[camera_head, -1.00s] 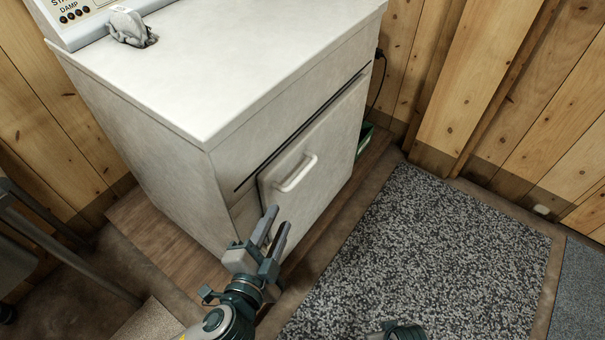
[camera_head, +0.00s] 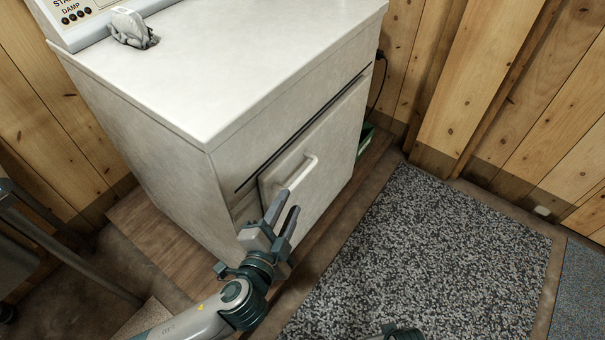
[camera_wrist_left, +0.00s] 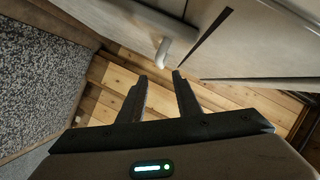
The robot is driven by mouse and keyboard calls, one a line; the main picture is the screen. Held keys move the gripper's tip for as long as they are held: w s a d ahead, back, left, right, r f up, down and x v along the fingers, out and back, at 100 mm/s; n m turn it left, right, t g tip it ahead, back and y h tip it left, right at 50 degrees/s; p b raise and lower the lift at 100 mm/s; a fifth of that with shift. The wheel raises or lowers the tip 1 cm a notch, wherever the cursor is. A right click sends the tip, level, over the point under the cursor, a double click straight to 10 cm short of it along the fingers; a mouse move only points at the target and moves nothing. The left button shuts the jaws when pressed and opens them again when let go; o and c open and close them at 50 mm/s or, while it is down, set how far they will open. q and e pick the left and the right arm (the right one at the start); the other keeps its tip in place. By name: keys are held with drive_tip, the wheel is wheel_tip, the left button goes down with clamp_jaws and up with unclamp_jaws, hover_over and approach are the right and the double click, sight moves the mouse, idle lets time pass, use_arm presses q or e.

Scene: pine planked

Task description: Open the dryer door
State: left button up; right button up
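The pale dryer (camera_head: 160,155) stands against the wooden wall. Its front door (camera_head: 325,165) looks shut and carries a white bar handle (camera_head: 298,174). My left gripper (camera_head: 291,200) is open with its fingers pointing at the handle, and overlaps the handle's lower end in the head view. In the left wrist view, the handle (camera_wrist_left: 176,50) is just beyond the fingertips of the gripper (camera_wrist_left: 160,76); nothing shows between the fingers. Whether a finger touches the handle, I cannot tell. A piece of my right arm shows at the bottom edge; its fingers do not.
A crumpled grey cloth (camera_head: 132,28) lies on the dryer top by the control panel (camera_head: 75,12). A speckled mat (camera_head: 430,250) covers the clear floor before the dryer. A green box (camera_head: 365,137) stands beyond its far side. Metal furniture legs (camera_head: 70,255) stand at left.

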sight(300, 181)
use_arm(q)
drive_tip(key=x, duration=1.2)
drive_tip(key=shift+f, duration=0.1)
clamp_jaws()
